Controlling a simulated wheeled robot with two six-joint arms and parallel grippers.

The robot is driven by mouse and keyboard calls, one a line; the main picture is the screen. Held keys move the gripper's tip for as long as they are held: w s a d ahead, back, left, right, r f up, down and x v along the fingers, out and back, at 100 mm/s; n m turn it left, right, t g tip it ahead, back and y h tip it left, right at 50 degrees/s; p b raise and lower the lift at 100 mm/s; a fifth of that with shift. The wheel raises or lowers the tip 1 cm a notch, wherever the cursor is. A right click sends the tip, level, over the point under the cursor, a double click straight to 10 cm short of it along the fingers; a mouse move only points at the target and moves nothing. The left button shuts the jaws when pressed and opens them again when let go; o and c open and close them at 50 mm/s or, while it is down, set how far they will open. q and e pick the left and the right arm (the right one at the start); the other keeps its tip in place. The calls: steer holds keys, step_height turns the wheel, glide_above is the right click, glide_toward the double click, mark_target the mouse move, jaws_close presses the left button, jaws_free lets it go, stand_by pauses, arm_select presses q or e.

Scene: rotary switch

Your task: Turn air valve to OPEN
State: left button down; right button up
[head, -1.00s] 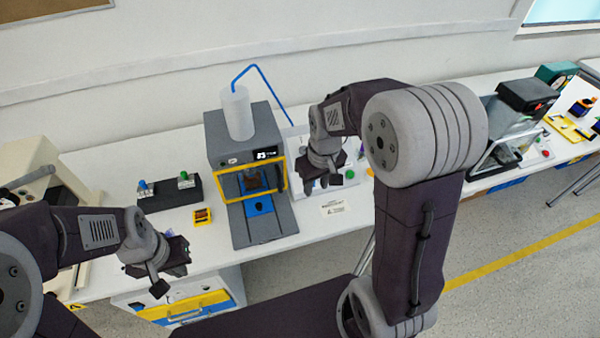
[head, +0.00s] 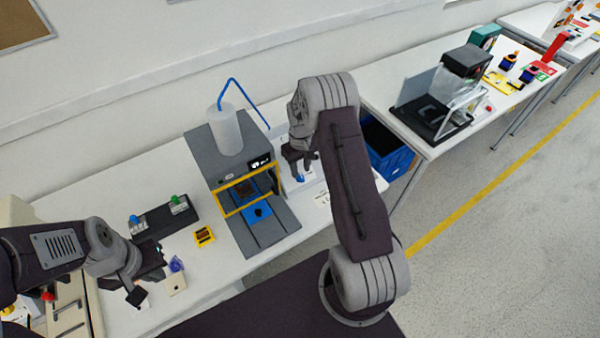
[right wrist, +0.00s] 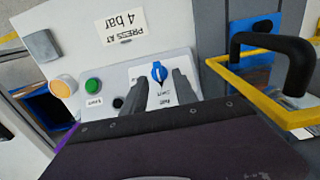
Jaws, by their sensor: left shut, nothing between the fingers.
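The blue valve knob (right wrist: 159,72) sits on a pale panel (right wrist: 178,62) with small upside-down labels, too small to read surely. In the head view the knob (head: 299,178) shows just below my right gripper (head: 300,158). In the right wrist view my right gripper (right wrist: 160,82) is open, with one finger on each side of the knob near the tips. I cannot tell whether the fingers touch it. My left gripper (head: 147,285) is shut and empty over the left part of the table, away from the panel.
The grey press (head: 225,155) with a yellow frame and black handle (right wrist: 290,50) stands close beside the panel.

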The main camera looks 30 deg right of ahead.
mark_target(301, 176)
steer(key=f, duration=0.3)
steer(key=shift+d, duration=0.2)
steer(key=shift+s+d+f, duration=0.1)
steer(key=shift+f, duration=0.3)
jaws_close()
